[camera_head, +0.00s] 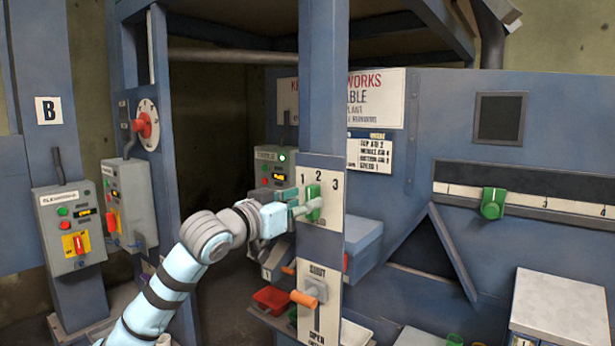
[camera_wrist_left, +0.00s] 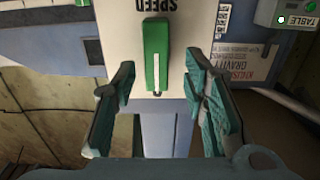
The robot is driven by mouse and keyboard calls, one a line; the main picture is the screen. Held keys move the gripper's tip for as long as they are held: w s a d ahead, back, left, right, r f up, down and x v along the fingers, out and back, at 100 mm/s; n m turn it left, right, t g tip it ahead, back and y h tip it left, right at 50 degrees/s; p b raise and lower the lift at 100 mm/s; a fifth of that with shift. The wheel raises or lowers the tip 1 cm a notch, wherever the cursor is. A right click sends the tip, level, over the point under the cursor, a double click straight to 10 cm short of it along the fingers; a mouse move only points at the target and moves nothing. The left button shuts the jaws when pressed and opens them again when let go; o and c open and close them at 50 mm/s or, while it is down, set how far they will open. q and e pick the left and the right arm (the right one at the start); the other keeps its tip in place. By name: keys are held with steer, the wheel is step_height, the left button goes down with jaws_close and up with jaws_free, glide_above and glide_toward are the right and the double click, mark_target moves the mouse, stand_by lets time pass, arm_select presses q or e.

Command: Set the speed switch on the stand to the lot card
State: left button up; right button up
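The speed switch (camera_head: 313,203) is a green handle on a white plate marked 1, 2, 3 on the blue post. It stands about upright, under the 2. In the left wrist view the green handle (camera_wrist_left: 156,55) has a white line along it, and the label SPEED shows upside down. My left gripper (camera_head: 301,208) is at the switch. In its wrist view the gripper (camera_wrist_left: 159,78) is open, one finger on each side of the handle, with gaps between. The lot card (camera_head: 369,156) hangs behind the post; its small last line looks like "SPEED 1". My right gripper is not in view.
Below the switch plate is an orange lever (camera_head: 303,299) on a plate marked OPEN at the bottom. A green slider (camera_head: 493,203) sits on a numbered scale at right. Grey control boxes (camera_head: 70,225) and a red rotary knob (camera_head: 142,125) are at left. Red bins (camera_head: 272,299) lie low behind the post.

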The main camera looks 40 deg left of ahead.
arm_select(q)
steer(key=shift+w+d, duration=0.15)
steer(key=shift+w, duration=0.55)
jaws_close()
steer(key=shift+f, duration=0.1)
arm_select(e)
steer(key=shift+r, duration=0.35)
arm_select(q)
steer(key=shift+n, duration=0.3)
steer(key=n, duration=0.5)
steer(key=n+b, duration=0.1)
steer(key=n, duration=0.2)
steer(key=shift+a, duration=0.25)
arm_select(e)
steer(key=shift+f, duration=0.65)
arm_select(q)
steer(key=shift+n, duration=0.3)
